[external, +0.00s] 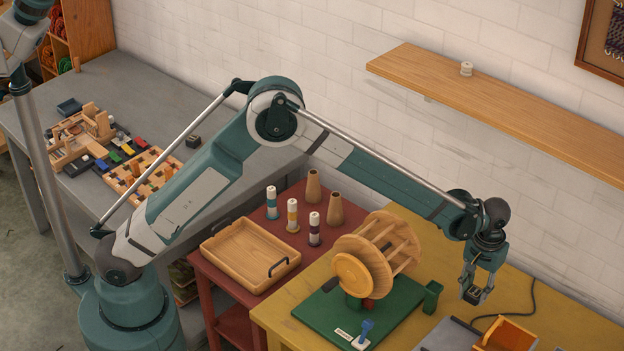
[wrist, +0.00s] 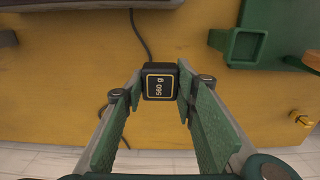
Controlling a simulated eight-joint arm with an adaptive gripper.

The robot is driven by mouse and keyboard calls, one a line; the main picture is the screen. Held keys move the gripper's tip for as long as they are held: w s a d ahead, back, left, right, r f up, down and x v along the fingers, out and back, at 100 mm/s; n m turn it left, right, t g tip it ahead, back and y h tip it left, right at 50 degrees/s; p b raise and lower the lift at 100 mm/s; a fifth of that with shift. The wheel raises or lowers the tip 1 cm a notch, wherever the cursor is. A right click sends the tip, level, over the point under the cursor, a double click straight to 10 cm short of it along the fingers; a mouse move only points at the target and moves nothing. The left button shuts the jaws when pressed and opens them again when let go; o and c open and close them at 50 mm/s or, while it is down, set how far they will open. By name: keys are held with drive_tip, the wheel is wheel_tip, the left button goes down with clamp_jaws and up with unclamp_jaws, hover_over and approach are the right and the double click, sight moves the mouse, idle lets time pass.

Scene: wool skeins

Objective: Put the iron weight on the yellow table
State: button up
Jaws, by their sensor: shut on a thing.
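The iron weight is a small black block with a light-edged top marked "560 g" (wrist: 160,82). My gripper (external: 473,291) is shut on it, with the weight between the fingertips in the wrist view. The weight also shows as a dark block (external: 471,296) at the fingertips in the external view. Both are over the yellow table (external: 398,222), right of the green-based winder. I cannot tell whether the weight's underside touches the tabletop.
A green open box (external: 432,297) and a wooden winder (external: 375,262) on a green base stand left of my gripper. A black cable (external: 531,300) lies to the right. A grey device (external: 450,336) and an orange wooden box (external: 508,334) are in front. A wall shelf (external: 510,105) is behind.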

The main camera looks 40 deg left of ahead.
sight(475, 291)
drive_tip(key=shift+f, duration=2.45)
drive_tip(key=shift+f+b, duration=0.1)
drive_tip(key=shift+b, duration=0.2)
drive_tip(key=shift+f, duration=1.8)
drive_tip(key=shift+f+b, duration=0.1)
drive_tip(key=shift+b, duration=0.2)
drive_tip(key=o, duration=1.2)
wheel_tip(475, 291, up, 12)
drive_tip(key=shift+r+p, duration=0.1)
drive_tip(key=shift+p, duration=0.65)
drive_tip(key=shift+a+r, duration=0.1)
